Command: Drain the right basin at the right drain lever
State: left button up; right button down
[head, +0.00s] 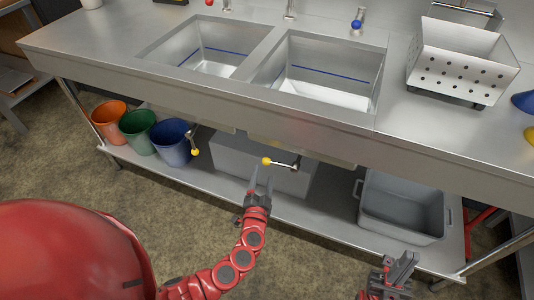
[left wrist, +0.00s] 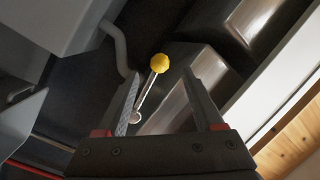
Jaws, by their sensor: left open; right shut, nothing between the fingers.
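The right basin (head: 335,57) is sunk in the steel counter, with a blue line around its inner walls; how much liquid it holds is hard to tell. Below it, the right drain lever (head: 283,164) lies about level, its yellow knob pointing left. My left gripper (head: 261,180) is open just below and in front of this knob. In the left wrist view, the yellow knob (left wrist: 159,63) shows between the open fingers near their tips, with the rod running back from it; contact cannot be told. My right gripper (head: 398,268) is shut and empty, low at the right.
The left drain lever (head: 194,140) hangs down with a yellow knob. Orange, green and blue buckets (head: 170,143) stand on the lower shelf at left. A grey bin (head: 403,211) stands on it at right. A perforated steel box (head: 460,70) sits on the counter.

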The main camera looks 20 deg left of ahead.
pick_arm(q)
jog(key=x, duration=1)
jog(key=shift+f, duration=0.1)
grip_shut()
dwell(1.1)
